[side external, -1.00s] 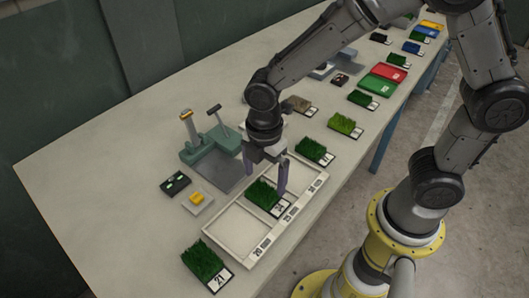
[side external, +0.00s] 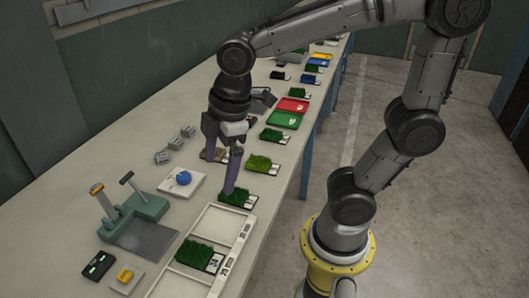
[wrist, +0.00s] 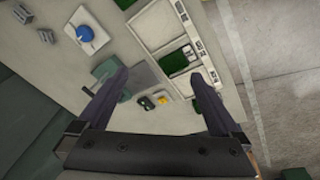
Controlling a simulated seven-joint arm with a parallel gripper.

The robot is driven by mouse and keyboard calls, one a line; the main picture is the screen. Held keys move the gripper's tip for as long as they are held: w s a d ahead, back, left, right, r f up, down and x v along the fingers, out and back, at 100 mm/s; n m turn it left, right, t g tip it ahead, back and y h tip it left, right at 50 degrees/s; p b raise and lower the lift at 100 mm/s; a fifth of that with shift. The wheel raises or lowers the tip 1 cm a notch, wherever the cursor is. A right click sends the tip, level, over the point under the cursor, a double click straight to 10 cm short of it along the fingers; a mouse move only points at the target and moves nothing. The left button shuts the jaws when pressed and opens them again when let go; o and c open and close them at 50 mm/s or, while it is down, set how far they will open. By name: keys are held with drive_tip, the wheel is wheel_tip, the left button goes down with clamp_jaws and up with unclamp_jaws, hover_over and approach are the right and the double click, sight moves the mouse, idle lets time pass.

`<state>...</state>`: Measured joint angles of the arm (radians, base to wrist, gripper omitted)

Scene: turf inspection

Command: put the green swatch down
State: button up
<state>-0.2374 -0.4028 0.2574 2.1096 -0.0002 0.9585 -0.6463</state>
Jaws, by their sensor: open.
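The green swatch (side external: 195,253), dark grass on a base with a white number tag, lies flat in the middle compartment of the white tray (side external: 245,232). It also shows in the wrist view (wrist: 173,64), in the tray (wrist: 148,52). The compartments on either side of it look empty. My gripper (side external: 224,176) is open and empty, raised above the bench and clear of the swatch, toward the far end of the tray. In the wrist view my gripper's fingers (wrist: 162,77) are spread wide with nothing between them.
More grass swatches (side external: 263,164) line the bench beyond the tray, one partly behind my finger. A green-grey stand (side external: 135,215), a white plate with a blue knob (side external: 182,180) and a yellow block (side external: 125,276) are left of the tray. Red and green trays (side external: 285,119) lie farther back.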

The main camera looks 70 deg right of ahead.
drive_tip(key=s+d+r+m+t, duration=0.1)
drive_tip(key=s+d+m+t, duration=0.2)
drive_tip(key=s+d+m, duration=0.3)
drive_tip(key=s+m, duration=0.2)
drive_tip(key=m, duration=0.2)
drive_tip(key=shift+s+r+h, duration=0.25)
drive_tip(key=shift+h, duration=0.05)
idle(0.5)
